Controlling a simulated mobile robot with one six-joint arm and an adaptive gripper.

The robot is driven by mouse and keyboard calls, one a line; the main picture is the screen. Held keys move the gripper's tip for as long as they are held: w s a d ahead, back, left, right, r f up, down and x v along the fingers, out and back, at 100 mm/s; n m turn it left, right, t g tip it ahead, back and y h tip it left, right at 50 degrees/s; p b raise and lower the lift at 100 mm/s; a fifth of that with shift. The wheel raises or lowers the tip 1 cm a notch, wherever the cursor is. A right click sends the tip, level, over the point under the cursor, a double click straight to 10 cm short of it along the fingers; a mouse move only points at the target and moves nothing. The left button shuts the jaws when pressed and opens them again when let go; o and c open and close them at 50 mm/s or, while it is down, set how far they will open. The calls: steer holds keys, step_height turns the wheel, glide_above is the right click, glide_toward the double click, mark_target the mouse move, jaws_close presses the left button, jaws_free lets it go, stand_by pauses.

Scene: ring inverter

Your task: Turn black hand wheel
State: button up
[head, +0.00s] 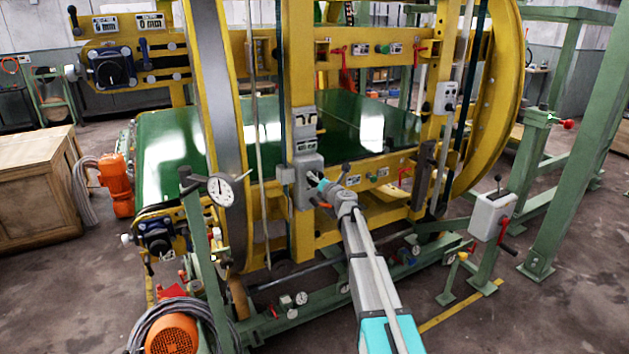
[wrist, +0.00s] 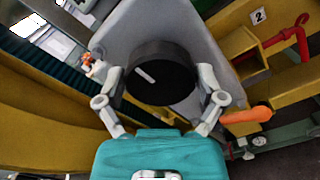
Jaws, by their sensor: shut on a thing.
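A round black hand wheel (wrist: 162,72) with a white line on its face sits on a grey plate (wrist: 205,48) in the wrist view. The white line points to the upper left. My gripper (wrist: 160,78) has one finger on each side of the wheel and is shut on it. In the head view my gripper (head: 322,186) reaches the grey box (head: 304,168) on the yellow frame's upright. The wheel cannot be made out there behind my gripper.
An orange handle (wrist: 248,115) is close to the right finger, and a red lever (wrist: 290,38) is farther right. A yellow frame (head: 300,230) surrounds a green bed (head: 175,140). A dial gauge (head: 220,190) stands left of my arm, and a grey lever box (head: 492,215) right.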

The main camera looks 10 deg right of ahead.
steer(key=shift+s+a, duration=0.1)
steer(key=shift+a, duration=0.05)
steer(key=o, duration=0.8)
steer(key=shift+o, duration=0.2)
steer(key=v, duration=1.2)
